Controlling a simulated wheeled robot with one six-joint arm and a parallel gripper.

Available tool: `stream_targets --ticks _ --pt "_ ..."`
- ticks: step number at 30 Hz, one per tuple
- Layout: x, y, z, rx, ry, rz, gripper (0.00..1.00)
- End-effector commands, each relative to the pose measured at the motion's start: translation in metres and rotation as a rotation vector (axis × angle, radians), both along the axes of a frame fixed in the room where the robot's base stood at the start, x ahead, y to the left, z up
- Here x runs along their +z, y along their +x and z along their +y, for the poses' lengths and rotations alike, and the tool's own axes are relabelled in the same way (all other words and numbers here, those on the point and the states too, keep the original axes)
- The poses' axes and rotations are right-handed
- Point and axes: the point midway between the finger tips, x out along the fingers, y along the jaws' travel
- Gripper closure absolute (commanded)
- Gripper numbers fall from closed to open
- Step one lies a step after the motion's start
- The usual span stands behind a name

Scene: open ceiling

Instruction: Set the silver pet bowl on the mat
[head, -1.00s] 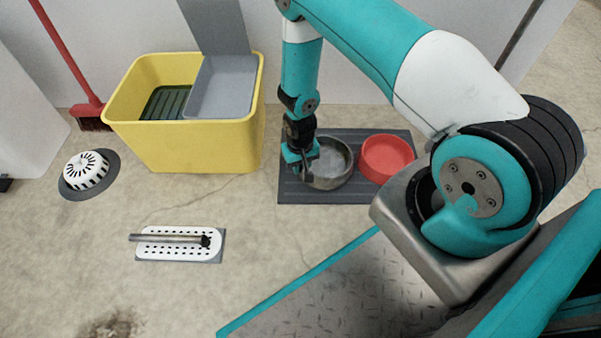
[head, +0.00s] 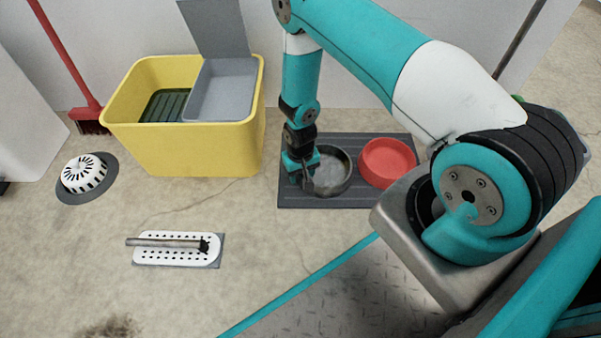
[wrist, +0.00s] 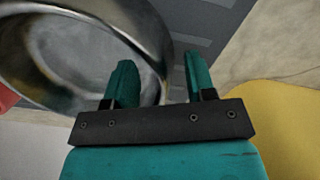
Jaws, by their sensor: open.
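The silver pet bowl (head: 333,172) sits upright on the left part of the dark grey mat (head: 298,198) in the head view. In the wrist view the bowl (wrist: 70,60) fills the upper left, and the ribbed mat (wrist: 205,22) shows beyond it. My gripper (head: 303,180) points down at the bowl's left side. Its two fingers (wrist: 158,82) are apart in the wrist view. The bowl's rim passes by the left finger, and the right finger is over the mat. I cannot tell whether the left finger touches the bowl.
A red bowl (head: 388,162) stands on the mat, right of the silver one. A yellow bucket (head: 195,150) is left of the mat. A white domed vent (head: 84,175) and a white slotted plate (head: 176,248) lie on the floor at left. A red broom (head: 88,100) leans behind.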

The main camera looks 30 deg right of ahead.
Motion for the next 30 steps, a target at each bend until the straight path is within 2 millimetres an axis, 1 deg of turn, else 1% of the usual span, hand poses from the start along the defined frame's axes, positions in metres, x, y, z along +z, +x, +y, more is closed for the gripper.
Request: stream_targets --ticks 1,5,9,12,15,20,23,26,27,29,30 --pt "0.012 0.000 0.000 0.000 0.000 -0.001 0.50" --pt "0.040 0.001 0.000 0.000 0.000 -0.003 0.50" --pt "0.072 0.001 0.001 0.000 0.000 -0.002 0.50" --pt "0.091 0.001 0.001 0.000 0.000 -0.002 0.50" --pt "0.105 0.000 0.001 0.000 0.000 -0.001 0.50" --pt "0.119 0.002 0.003 0.002 0.002 -0.002 0.50" --pt "0.140 0.009 0.010 0.018 0.019 -0.013 0.50" --pt "0.186 0.020 0.028 0.058 0.056 -0.030 0.50" --pt "0.211 0.023 0.038 0.082 0.077 -0.038 0.50" --pt "0.251 0.023 0.054 0.124 0.111 -0.049 0.50" --pt "0.278 0.020 0.065 0.157 0.135 -0.056 0.50"
